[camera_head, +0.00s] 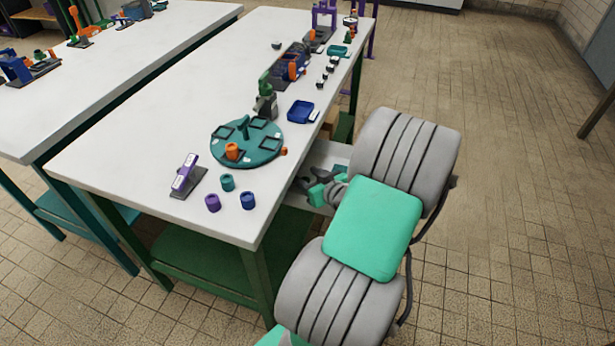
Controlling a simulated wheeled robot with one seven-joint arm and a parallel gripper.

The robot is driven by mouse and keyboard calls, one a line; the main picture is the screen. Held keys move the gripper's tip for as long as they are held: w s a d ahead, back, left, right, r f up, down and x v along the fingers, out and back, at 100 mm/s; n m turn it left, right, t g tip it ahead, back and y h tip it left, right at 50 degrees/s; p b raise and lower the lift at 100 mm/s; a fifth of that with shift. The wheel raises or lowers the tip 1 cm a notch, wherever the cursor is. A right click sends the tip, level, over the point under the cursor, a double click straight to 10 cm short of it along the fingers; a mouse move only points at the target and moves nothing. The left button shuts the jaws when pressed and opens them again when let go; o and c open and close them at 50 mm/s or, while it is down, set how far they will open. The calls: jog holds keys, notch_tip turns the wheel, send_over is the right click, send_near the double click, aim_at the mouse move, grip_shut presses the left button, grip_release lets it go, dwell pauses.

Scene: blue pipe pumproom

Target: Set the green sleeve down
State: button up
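A teal-green sleeve (228,183) stands upright on the white table near its front end. It is just behind a purple sleeve (212,203) and a dark blue sleeve (248,200), apart from both. My gripper (305,185) shows small and partly hidden beside the table's right edge, to the right of the green sleeve and apart from it. My arm covers part of that area. I cannot make out its fingertips, or whether anything is between them.
A teal round plate (270,153) with square frames and an orange sleeve (232,151) stands behind the sleeves. A purple stand (186,174) is to their left. A blue tray (301,112) lies farther back. The table's front left is clear.

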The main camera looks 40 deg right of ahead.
jog(key=shift+r+p, duration=0.35)
jog(key=shift+p, duration=0.05)
jog(key=shift+r+p, duration=0.55)
jog(key=shift+p, duration=0.1)
jog(key=v, duration=1.1)
jog(key=shift+s+p, duration=0.3)
jog(key=shift+s, duration=0.2)
